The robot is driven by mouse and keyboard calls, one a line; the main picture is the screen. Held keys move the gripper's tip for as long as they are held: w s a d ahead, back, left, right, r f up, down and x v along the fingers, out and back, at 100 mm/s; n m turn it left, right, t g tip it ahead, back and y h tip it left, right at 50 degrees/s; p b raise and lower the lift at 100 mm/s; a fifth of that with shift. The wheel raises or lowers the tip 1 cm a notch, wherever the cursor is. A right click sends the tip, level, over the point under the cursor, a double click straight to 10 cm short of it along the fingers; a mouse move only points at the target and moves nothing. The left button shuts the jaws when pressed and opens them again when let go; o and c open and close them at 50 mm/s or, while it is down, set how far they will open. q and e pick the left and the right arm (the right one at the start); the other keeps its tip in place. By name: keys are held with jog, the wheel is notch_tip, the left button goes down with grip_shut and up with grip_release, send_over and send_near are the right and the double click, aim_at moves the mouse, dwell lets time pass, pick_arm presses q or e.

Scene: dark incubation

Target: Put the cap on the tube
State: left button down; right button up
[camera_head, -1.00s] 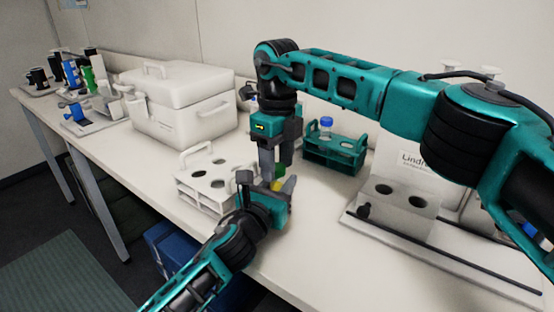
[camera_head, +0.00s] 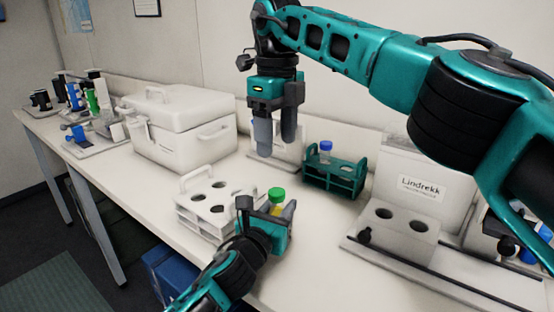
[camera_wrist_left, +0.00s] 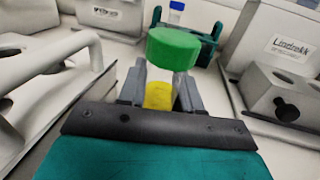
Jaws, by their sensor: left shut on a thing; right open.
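My left gripper (camera_head: 270,212) is shut on a tube (camera_wrist_left: 158,93) and holds it upright above the table, beside the white rack. The tube is clear with yellow contents. A green cap (camera_wrist_left: 173,48) sits on the tube's top in the left wrist view; the cap (camera_head: 276,194) also shows in the head view. In the wrist view it looks slightly tilted, and I cannot tell how tightly it is seated. My right gripper (camera_head: 276,145) is open and empty, pointing down above and behind the capped tube, apart from it.
A white rack (camera_head: 190,211) with empty holes stands left of my left gripper. A teal rack (camera_head: 318,184) holds a blue-capped tube (camera_head: 326,150). A white cooler box (camera_head: 190,135) stands behind left. A Lindrekk device (camera_head: 425,190) with two wells stands right.

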jog(key=shift+r, duration=0.7)
pick_arm(q)
jog(key=c, duration=0.7)
grip_release()
jog(key=p+v, duration=0.1)
jog(key=v, duration=1.1)
jog(key=shift+s+a, duration=0.2)
jog(key=shift+s, duration=0.2)
pick_arm(e)
jog(key=shift+r, duration=0.4)
